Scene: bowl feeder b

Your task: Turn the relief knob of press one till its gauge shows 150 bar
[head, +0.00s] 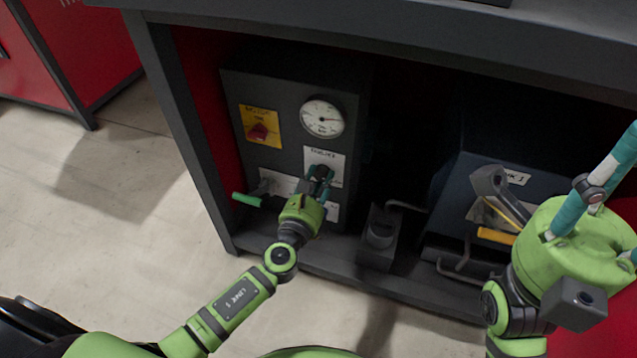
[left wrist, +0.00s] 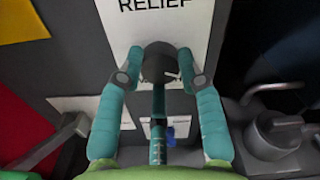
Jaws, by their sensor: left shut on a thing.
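The relief knob (left wrist: 158,60) is a dark round knob on a white plate marked RELIEF in the left wrist view. My left gripper (head: 319,175) is shut on it, with one teal finger on each side. In the head view the fingers hide most of the knob. The press gauge (head: 322,118) is a white round dial above the knob on the dark panel. Its needle points to the right, but the numbers are too small to read. My right gripper (head: 606,185) is at the right edge, away from the panel, with its fingertips partly out of frame.
A yellow plate with a red switch (head: 258,131) is left of the gauge. A green-handled lever (head: 246,199) sticks out at lower left. The bench frame (head: 195,130) borders the bay.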

